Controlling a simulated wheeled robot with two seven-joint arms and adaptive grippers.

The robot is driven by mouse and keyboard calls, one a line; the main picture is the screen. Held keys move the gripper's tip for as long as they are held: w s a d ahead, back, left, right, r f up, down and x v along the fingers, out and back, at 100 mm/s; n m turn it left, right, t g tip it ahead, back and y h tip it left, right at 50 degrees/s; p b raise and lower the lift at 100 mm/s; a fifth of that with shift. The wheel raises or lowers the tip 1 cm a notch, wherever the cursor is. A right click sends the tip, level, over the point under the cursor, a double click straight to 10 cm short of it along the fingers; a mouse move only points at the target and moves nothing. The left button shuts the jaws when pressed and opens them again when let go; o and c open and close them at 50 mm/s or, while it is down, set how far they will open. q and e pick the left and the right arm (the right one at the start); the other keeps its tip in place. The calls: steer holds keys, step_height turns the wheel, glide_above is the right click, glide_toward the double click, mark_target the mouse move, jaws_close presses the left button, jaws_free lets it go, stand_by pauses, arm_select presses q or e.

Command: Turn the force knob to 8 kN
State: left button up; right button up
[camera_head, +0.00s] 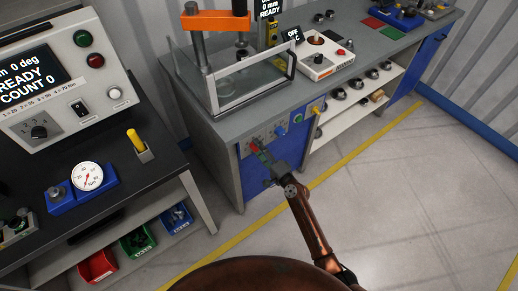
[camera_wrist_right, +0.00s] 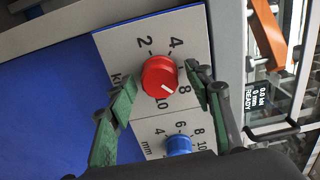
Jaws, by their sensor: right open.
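The red force knob (camera_wrist_right: 157,77) sits on a light panel (camera_wrist_right: 190,22) marked 2, 4, 8, 10 and kN; the 6 is hidden. Its white mark points to the lower right, between 8 and 10. My right gripper (camera_wrist_right: 160,73) is open, with one green-padded finger on each side of the knob. The fingertips look apart from it, but contact is hard to judge. In the head view, the right gripper (camera_head: 262,160) reaches the front of the press bench, at the red knob (camera_head: 255,146). My left gripper is not in view.
A blue knob (camera_wrist_right: 178,145) on a mm scale is close beside the red one. A press with an orange crossbar (camera_head: 216,21) stands above on the bench. A black table (camera_head: 110,135) with a readout box is on the left. The floor at right is clear.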

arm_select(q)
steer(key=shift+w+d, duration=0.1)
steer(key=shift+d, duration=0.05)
arm_select(e)
steer(key=v, duration=1.2)
steer(key=shift+w, duration=0.1)
